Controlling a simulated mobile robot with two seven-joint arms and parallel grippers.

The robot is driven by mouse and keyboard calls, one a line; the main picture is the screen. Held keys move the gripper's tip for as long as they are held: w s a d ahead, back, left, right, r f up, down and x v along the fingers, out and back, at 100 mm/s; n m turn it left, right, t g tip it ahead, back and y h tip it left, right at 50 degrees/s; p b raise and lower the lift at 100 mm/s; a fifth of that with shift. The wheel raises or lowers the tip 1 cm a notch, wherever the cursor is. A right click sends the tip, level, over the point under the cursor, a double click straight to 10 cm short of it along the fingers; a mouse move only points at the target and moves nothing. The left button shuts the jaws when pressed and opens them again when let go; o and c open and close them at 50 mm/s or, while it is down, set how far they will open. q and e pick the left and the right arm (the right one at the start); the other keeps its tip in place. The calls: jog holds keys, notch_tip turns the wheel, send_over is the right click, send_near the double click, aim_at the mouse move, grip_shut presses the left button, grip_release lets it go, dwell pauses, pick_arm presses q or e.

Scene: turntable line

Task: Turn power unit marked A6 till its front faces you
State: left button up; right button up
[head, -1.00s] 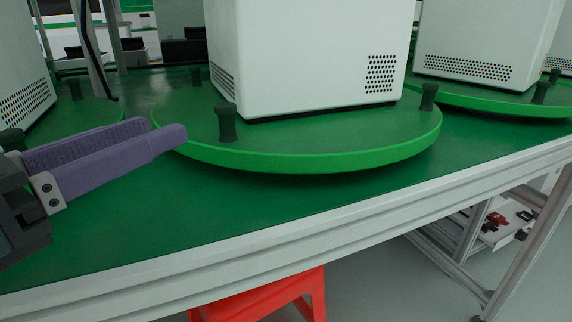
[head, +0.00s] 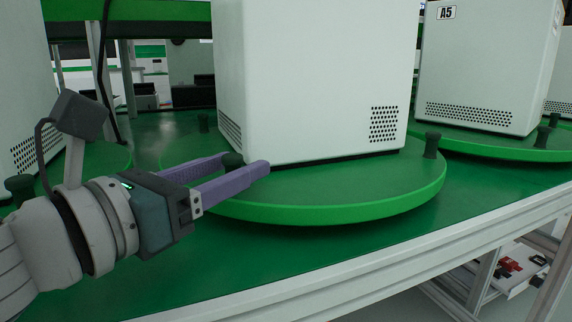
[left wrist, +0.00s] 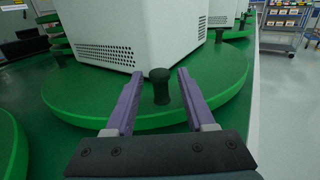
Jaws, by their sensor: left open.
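A white power unit (head: 310,75) stands on a round green turntable (head: 330,208) in the middle of the head view. No mark shows on its visible faces, and its top is cut off. Two of its sides have vent holes near the base. My left gripper (head: 248,163) is open at the turntable's left rim. One dark peg (head: 232,159) of the turntable stands between its purple fingers. In the left wrist view this peg (left wrist: 160,86) is upright between the open fingers, with gaps on both sides. Another peg (head: 432,145) stands at the right rim. My right gripper is out of view.
A white unit marked A5 (head: 482,75) stands on another turntable (head: 500,150) to the right. Another white unit (head: 28,90) is at the left edge. The green table has a pale metal front edge (head: 400,262).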

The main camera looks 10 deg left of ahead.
pick_arm(q)
jog(key=shift+w+d, duration=0.1)
jog(key=shift+w, duration=0.1)
grip_shut()
dwell(0.4)
dwell(1.0)
